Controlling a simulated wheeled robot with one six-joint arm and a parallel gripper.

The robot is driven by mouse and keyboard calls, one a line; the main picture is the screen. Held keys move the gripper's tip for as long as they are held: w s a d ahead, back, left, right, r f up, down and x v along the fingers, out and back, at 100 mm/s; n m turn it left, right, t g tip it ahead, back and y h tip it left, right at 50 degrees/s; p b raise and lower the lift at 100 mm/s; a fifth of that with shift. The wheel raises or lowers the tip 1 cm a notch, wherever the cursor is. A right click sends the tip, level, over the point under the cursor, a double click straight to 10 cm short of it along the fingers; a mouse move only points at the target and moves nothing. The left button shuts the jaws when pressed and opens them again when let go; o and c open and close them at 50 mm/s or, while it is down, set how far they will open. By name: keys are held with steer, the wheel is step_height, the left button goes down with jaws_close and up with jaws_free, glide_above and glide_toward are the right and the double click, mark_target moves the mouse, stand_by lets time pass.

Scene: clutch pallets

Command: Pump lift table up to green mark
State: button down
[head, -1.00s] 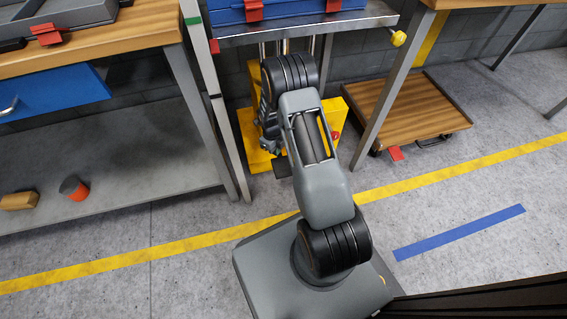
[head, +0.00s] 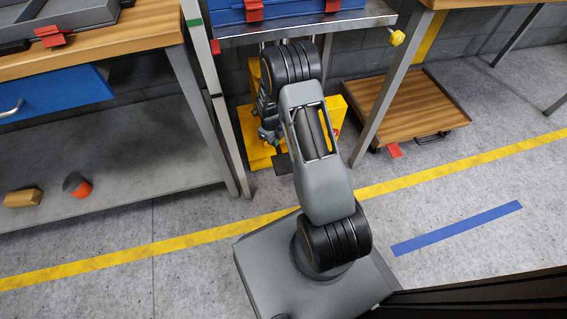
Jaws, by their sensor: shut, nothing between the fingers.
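The lift table has a steel top (head: 352,25) and a yellow base (head: 256,150) on the floor. A post (head: 213,85) left of it carries a green mark (head: 194,21). In the picture, the near left corner of the top sits lower than the green mark. A dark pedal (head: 283,165) sticks out at the front of the base. My gripper (head: 270,137) is shut and empty, just above and left of the pedal. My arm hides part of it and much of the base. I cannot tell whether it touches the pedal.
A blue crate (head: 300,9) with red clips rests on the lift top. A workbench (head: 110,38) with a blue drawer stands left, and another bench leg (head: 392,85) right. A wooden dolly (head: 415,110) is under the right bench. The floor in front is clear.

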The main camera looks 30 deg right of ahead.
mark_target(284, 163)
steer(key=s+p, duration=0.1)
steer(key=s+d+f+p, duration=0.1)
steer(key=p, duration=0.1)
steer(key=s+p, duration=0.1)
steer(key=p, duration=0.1)
steer(key=shift+s+d+f, duration=0.15)
steer(key=shift+d+f, duration=0.1)
steer(key=shift+f, duration=0.2)
steer(key=shift+f, duration=0.1)
steer(key=shift+s+d+f+b, duration=0.15)
steer(key=shift+f+b, duration=0.8)
steer(key=shift+f, duration=0.75)
steer(key=shift+s+f+b, duration=0.15)
steer(key=shift+f+b, duration=0.8)
steer(key=shift+f, duration=0.7)
steer(key=shift+f, duration=0.1)
